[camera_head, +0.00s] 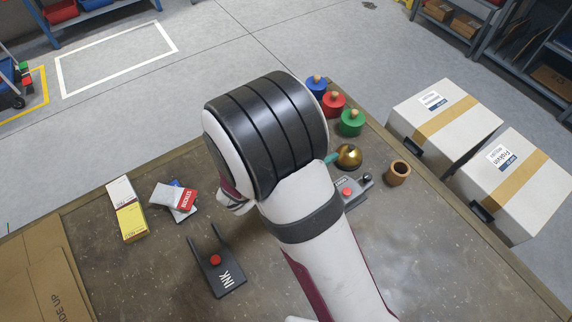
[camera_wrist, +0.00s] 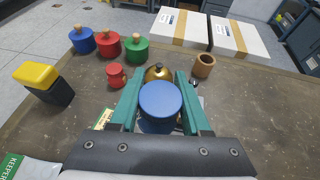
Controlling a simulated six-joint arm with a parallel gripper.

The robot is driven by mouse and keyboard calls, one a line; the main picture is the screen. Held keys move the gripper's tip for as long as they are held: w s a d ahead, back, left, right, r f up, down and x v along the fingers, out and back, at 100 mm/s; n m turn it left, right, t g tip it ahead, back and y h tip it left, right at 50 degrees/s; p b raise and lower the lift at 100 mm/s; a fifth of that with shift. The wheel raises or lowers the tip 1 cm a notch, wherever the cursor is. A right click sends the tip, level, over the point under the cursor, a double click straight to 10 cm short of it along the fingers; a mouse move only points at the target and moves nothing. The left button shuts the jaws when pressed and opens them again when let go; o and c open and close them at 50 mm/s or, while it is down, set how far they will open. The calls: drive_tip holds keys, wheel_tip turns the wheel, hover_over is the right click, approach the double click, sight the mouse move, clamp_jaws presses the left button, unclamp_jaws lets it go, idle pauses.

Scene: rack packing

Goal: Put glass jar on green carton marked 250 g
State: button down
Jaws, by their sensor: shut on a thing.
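In the wrist view my gripper (camera_wrist: 160,92) has its teal fingers on both sides of a jar with a round blue lid (camera_wrist: 160,102). They are shut on it. Little of the jar below the lid shows. In the head view my arm hides the jar; only a teal bit of my gripper (camera_head: 331,158) shows. A small carton with pale and green parts (camera_wrist: 103,119) shows partly beside the left finger in the wrist view; its marking cannot be read. I cannot tell whether it is the carton marked 250 g.
Blue (camera_head: 316,86), red (camera_head: 333,104) and green (camera_head: 351,122) knobbed pots line the far edge. An INK stand (camera_head: 226,278), packets (camera_head: 172,198) and a yellow-white box (camera_head: 128,212) lie left. The front right is clear.

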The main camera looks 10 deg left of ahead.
drive_tip(key=w+d+r, duration=0.2)
drive_tip(key=w+d, duration=0.2)
drive_tip(key=d, duration=0.1)
drive_tip(key=shift+w+a+f, duration=0.45)
drive_tip(key=shift+a+f, duration=1.3)
drive_tip(key=shift+w+a+f, duration=0.4)
drive_tip(key=shift+a+f, duration=1.35)
drive_tip(key=shift+w+a+f, duration=0.45)
drive_tip(key=shift+a+f, duration=1.3)
drive_tip(key=shift+f, duration=0.1)
drive_tip(key=shift+c, duration=1.8)
unclamp_jaws()
